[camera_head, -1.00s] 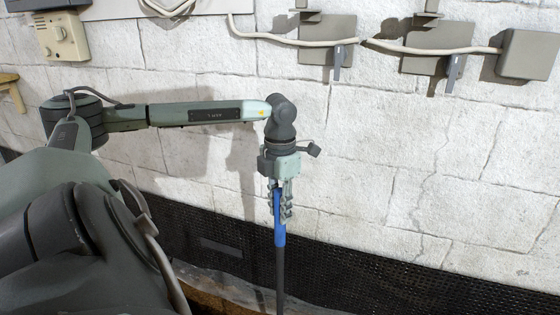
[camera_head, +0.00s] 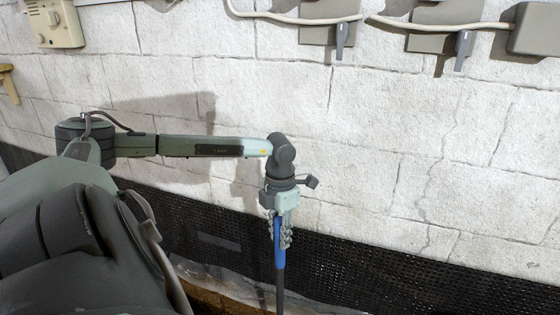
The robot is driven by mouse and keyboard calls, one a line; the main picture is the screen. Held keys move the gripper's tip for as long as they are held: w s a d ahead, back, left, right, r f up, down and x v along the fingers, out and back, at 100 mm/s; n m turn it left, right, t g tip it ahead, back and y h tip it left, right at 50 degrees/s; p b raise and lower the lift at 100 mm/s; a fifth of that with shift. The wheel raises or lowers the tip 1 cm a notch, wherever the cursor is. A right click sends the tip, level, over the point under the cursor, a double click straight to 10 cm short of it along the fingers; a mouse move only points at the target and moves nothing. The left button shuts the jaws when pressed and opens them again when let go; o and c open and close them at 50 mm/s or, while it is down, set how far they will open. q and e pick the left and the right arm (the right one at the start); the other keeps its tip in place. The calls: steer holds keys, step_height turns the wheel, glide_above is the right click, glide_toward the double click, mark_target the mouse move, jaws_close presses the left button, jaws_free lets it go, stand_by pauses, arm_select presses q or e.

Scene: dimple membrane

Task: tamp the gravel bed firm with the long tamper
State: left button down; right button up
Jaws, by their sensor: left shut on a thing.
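The long tamper has a blue grip (camera_head: 279,250) and a dark shaft (camera_head: 280,297) that runs out of the bottom of the picture; its foot is out of view. My left gripper (camera_head: 280,235) points down and is shut around the upper part of the blue grip. The tamper hangs nearly upright in front of the wall. A brown strip (camera_head: 215,301), perhaps the edge of the gravel bed, shows at the bottom edge; most of it is out of view. My right gripper is not in view.
A black dimple membrane (camera_head: 400,269) runs along the foot of the white block wall (camera_head: 390,120), behind the tamper. Grey switch boxes (camera_head: 330,22) with a cable are high on the wall. A beige box (camera_head: 52,24) is at upper left.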

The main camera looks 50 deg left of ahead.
mark_target(281, 256)
arm_select(q)
steer(key=shift+w+f, duration=0.1)
steer(key=shift+f, duration=0.3)
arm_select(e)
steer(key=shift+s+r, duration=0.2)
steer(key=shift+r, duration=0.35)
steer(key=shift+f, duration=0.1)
arm_select(q)
step_height(281, 256, down, 7)
steer(key=b, duration=0.5)
steer(key=shift+d+r, duration=0.1)
steer(key=shift+r, duration=0.05)
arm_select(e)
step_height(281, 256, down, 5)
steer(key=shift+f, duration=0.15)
arm_select(q)
steer(key=shift+b, duration=0.3)
